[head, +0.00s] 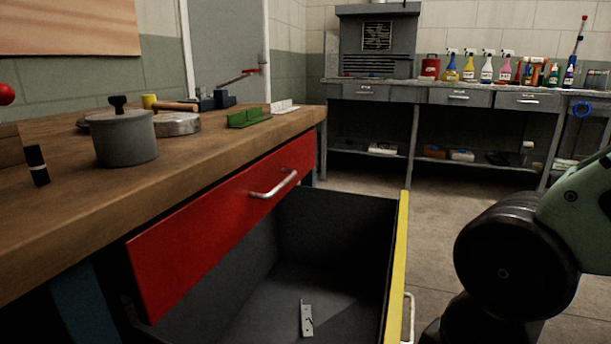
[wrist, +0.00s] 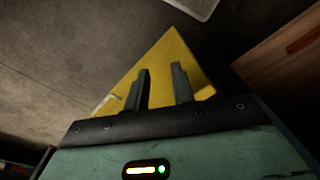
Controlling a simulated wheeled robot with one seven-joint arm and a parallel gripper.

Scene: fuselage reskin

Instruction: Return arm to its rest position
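My arm (head: 520,255) shows at the right edge of the head view, to the right of the open drawer. My gripper (wrist: 160,85) shows only in the wrist view; its two dark fingers stand apart with nothing between them. Beyond the fingers is a yellow surface (wrist: 172,62), which looks like the yellow drawer front. In the head view my gripper is out of frame.
A deep drawer with a yellow front (head: 396,270) stands open, with a small metal bracket (head: 306,318) inside. Above it is a shut red drawer (head: 220,235). The wooden bench (head: 90,210) holds a grey pot (head: 124,138). Floor is clear toward the back bench (head: 440,85).

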